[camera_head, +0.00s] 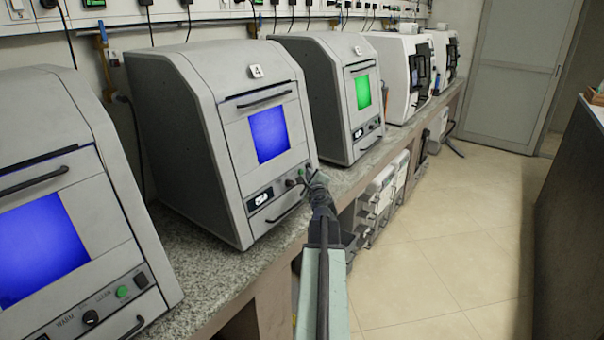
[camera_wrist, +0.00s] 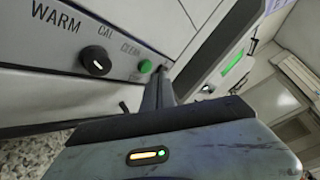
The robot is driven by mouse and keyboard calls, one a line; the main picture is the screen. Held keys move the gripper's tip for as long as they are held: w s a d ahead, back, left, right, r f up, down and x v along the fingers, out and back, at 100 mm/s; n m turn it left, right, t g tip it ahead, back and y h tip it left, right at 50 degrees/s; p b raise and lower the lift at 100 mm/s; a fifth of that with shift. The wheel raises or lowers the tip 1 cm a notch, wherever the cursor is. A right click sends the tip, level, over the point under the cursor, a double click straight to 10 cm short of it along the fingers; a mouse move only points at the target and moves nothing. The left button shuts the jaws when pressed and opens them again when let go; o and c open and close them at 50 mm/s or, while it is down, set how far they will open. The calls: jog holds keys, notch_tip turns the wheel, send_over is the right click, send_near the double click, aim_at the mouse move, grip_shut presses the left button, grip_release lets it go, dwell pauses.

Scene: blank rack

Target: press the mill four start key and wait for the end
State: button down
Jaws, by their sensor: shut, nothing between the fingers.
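Mill four (camera_head: 185,95) is a grey cabinet with a "4" plate on its sloped top and a lit blue window (camera_head: 269,134). Its lower strip holds a small display, a black knob (camera_head: 290,182) and a green key at the right end. In the wrist view the knob (camera_wrist: 96,61) has WARM, CAL and CLEAN marks, and the green key (camera_wrist: 145,66) is just right of it. My gripper (camera_head: 317,178) is shut and empty, its tip (camera_wrist: 162,73) close beside the green key at the right. I cannot tell whether it touches.
A similar mill with a blue window (camera_head: 38,242) stands at the near left, and one with a green window (camera_head: 363,92) stands right of mill four. White machines (camera_head: 395,75) stand farther along the granite bench (camera_head: 215,290). The tiled floor (camera_head: 440,260) to the right is clear.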

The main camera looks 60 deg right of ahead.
jog(key=shift+w, duration=0.1)
jog(key=shift+w, duration=0.3)
